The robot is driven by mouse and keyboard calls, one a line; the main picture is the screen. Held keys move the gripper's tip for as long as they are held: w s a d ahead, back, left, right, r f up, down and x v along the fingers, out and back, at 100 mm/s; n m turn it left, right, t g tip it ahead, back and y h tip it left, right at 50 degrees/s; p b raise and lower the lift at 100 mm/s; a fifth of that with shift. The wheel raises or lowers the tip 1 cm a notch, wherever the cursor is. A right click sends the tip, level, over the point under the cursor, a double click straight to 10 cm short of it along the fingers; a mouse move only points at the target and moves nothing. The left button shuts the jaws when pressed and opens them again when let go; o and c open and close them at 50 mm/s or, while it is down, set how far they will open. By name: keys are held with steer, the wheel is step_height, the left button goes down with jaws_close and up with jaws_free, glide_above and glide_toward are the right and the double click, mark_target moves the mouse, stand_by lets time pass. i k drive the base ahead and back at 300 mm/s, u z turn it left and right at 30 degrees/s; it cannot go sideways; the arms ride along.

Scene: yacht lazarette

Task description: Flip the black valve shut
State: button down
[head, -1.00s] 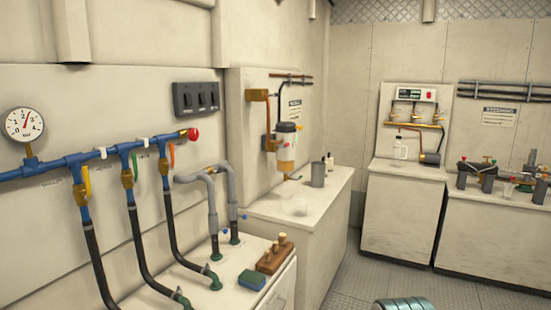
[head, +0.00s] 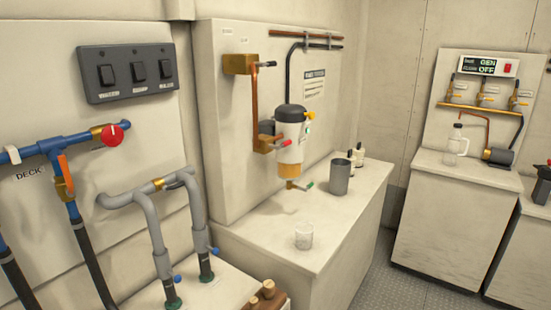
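A valve with a short black lever (head: 266,64) is on a brass block (head: 238,64) at the top left of the filter panel in the head view. The lever points right, roughly level. A copper pipe (head: 254,105) runs down from the block to a white and amber filter bowl (head: 290,145) with a black cap. The filter also has a red handle (head: 285,142), and a green handle (head: 307,185) at its drain. Whether the black valve is open or shut I cannot tell. My gripper is not in view.
A counter (head: 330,225) below the panel holds a clear cup (head: 303,236), a grey cup (head: 340,176) and small bottles. Grey pipes (head: 150,215) and blue piping (head: 60,145) stand at the left. Free floor (head: 375,265) shows right of the counter.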

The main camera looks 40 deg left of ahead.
mark_target(173, 187)
steer(key=u, duration=0.45)
steer(key=i, duration=1.1)
steer(key=u, duration=1.4)
steer(key=i, duration=0.45)
steer(key=u, duration=0.35)
